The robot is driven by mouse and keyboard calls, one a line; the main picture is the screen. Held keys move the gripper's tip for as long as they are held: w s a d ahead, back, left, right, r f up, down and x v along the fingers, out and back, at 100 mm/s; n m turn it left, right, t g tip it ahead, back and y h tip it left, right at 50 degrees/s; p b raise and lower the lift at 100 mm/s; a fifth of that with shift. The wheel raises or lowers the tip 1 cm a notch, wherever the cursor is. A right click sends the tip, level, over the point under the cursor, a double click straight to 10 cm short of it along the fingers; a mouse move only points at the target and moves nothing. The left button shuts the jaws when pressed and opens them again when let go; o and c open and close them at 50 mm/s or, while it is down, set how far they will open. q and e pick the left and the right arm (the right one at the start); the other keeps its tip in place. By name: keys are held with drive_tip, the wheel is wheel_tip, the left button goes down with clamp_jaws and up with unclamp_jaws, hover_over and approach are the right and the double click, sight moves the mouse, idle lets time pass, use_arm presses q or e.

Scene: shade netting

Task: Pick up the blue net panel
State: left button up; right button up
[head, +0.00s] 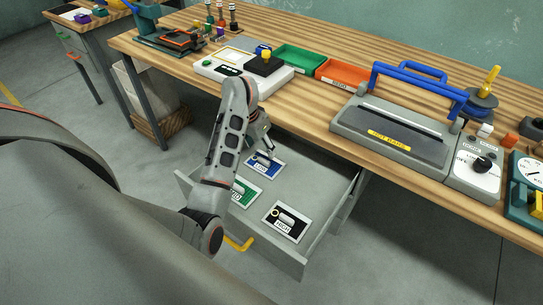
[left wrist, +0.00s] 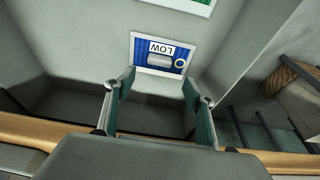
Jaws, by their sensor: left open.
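The blue net panel (head: 277,168) lies flat in the open grey drawer (head: 331,210), at its far end. It has a white border, a "LOW" label and a grey grip with a ring. In the left wrist view the panel (left wrist: 141,60) is just beyond the fingertips, with its label upside down. My left gripper (head: 267,148) is over the far part of the drawer, close to the panel. In the left wrist view its two fingers (left wrist: 158,86) are spread, with nothing between them. My right gripper is not in view.
A green panel (head: 246,194) and a black panel (head: 287,222) labelled "HIGH" lie nearer in the drawer. My left arm partly covers the green one. The drawer has raised walls and a yellow handle (head: 239,243). The wooden bench (head: 310,105) with trays and a grey machine overhangs it.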

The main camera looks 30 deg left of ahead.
sight(264, 160)
use_arm(q)
wheel_tip(264, 160, down, 2)
drive_tip(key=shift+f+b, duration=0.2)
drive_tip(key=shift+b, duration=0.15)
drive_tip(key=x, duration=0.4)
drive_tip(key=shift+d+f+b, duration=0.1)
drive_tip(key=shift+f+b, duration=0.05)
drive_tip(key=shift+b, duration=0.2)
drive_tip(key=shift+w+f, duration=0.15)
drive_tip(key=shift+f, duration=0.1)
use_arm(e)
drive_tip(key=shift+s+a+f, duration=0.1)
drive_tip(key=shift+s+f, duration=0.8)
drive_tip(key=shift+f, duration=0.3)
use_arm(q)
drive_tip(key=c, duration=1.2)
